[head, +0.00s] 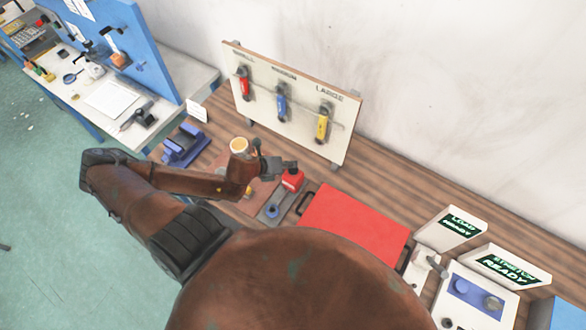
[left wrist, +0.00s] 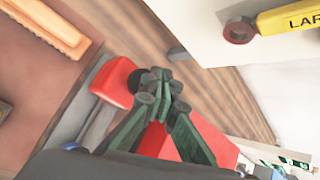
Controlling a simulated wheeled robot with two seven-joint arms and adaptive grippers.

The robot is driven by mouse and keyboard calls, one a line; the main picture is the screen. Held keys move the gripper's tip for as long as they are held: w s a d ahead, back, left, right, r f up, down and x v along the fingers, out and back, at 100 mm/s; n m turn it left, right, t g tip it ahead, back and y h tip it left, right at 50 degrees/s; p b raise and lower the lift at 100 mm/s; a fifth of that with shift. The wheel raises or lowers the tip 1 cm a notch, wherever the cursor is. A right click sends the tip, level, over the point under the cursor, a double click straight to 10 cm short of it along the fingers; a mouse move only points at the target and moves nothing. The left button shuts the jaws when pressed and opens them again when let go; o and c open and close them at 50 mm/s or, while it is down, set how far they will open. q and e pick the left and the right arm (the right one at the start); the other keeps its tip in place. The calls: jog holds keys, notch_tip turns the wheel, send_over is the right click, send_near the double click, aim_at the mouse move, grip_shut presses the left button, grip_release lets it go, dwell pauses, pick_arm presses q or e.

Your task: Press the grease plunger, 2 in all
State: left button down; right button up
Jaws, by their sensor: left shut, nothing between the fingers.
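A grey fixture (head: 268,216) on the bench carries a red block (head: 293,181) at its far end and a round blue part (head: 272,211) nearer me. I cannot tell for certain which of these is the grease plunger. My left gripper (head: 291,166) is above the red block, its fingers shut and empty. In the left wrist view the shut fingertips (left wrist: 163,88) are just right of the red block (left wrist: 114,82); I cannot tell whether they touch it. The blue part is mostly hidden at that view's lower left. My right gripper is out of view.
A large red panel (head: 352,226) lies right of the fixture. A board (head: 285,110) with red, blue and yellow tools stands behind. A blue device (head: 184,146) sits at the left, and sign boxes (head: 452,230) stand at the right. My arm covers the near bench.

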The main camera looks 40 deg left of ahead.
aim_at(291, 170)
pick_arm(q)
jog(key=shift+f, duration=0.15)
dwell(0.7)
jog(key=shift+f, duration=0.25)
jog(key=shift+f+b, duration=0.75)
jog(key=shift+f, duration=0.45)
dwell(1.1)
jog(key=shift+r, duration=0.1)
jog(key=shift+r+p, duration=1.55)
jog(key=shift+p, duration=0.4)
notch_tip(291, 170, up, 5)
jog(key=p, duration=0.5)
